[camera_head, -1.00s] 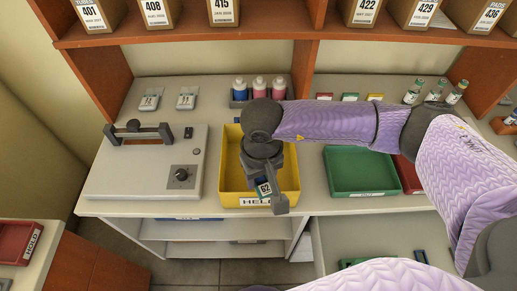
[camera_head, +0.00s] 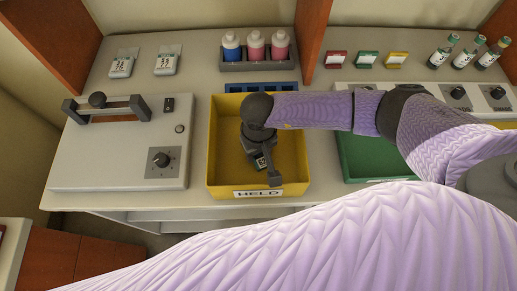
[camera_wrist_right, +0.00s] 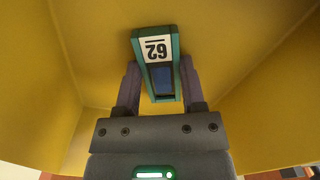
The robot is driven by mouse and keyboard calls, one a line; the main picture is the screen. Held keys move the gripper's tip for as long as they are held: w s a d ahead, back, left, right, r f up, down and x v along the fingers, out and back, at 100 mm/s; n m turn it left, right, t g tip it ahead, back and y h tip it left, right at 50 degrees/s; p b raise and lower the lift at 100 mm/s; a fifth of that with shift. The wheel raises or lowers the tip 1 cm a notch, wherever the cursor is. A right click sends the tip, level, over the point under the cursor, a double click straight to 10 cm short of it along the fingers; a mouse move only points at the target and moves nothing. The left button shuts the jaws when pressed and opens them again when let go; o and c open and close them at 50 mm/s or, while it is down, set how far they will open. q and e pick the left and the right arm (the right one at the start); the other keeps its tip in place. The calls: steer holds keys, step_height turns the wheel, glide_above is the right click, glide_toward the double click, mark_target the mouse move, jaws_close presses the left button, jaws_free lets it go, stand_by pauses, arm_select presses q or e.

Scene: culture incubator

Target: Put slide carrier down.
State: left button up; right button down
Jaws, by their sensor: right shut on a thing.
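In the head view the carrier (camera_head: 259,163) shows small beside my right gripper (camera_head: 264,168), inside the outline of the yellow tray (camera_head: 222,180) marked HELD. Yellow walls surround the carrier in the right wrist view. I cannot tell whether the carrier touches the tray floor. My left gripper is not in view.
A grey device (camera_head: 105,160) with a handle and knob stands left of the yellow tray. A green tray (camera_head: 365,165) stands to its right. A bottle rack (camera_head: 255,62) with several bottles and a blue rack (camera_head: 262,87) are behind it.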

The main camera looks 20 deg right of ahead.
steer(key=shift+f, duration=0.15)
steer(key=shift+c, duration=0.9)
jaws_free()
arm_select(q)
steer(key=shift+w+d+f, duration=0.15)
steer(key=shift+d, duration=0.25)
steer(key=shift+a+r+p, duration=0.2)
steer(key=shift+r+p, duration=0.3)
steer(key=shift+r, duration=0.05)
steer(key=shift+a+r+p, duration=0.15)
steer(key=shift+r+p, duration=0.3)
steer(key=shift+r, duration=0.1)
arm_select(e)
step_height(320, 180, up, 12)
steer(key=shift+r, duration=0.2)
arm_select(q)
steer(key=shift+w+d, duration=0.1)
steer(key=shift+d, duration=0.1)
